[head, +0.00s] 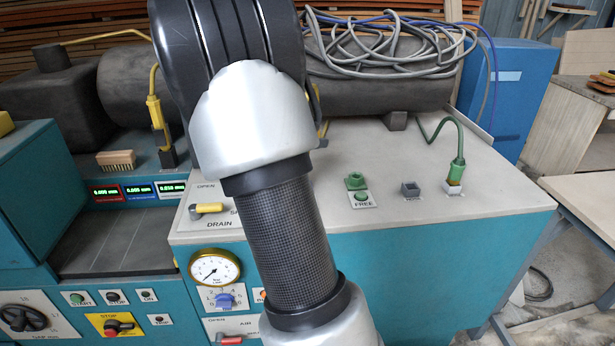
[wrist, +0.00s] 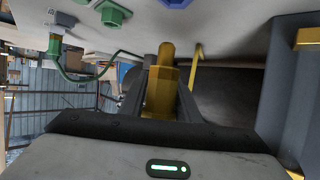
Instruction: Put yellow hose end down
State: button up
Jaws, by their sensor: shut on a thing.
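My gripper (wrist: 163,76) is shut on the yellow hose end (wrist: 160,92) in the wrist view. The hose end is a faceted yellow piece with a narrower round tip, between the two dark fingers. The tip points toward the pale bench top; I cannot tell whether it touches it. A thin yellow hose (wrist: 195,68) shows just right of the fingers.
A green hose end (head: 456,170) stands in a socket on the bench top (head: 400,150). A green socket (head: 356,181), a FREE label and a grey block (head: 410,190) are nearby. A blue-violet fitting (wrist: 175,3) is near the held end. Grey hoses (head: 390,45) lie on the rear tank.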

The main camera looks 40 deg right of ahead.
jog(key=shift+f+b, duration=1.15)
jog(key=shift+f, duration=2.3)
jog(key=shift+a+f, duration=0.1)
jog(key=shift+f, duration=0.05)
jog(key=o, duration=1.1)
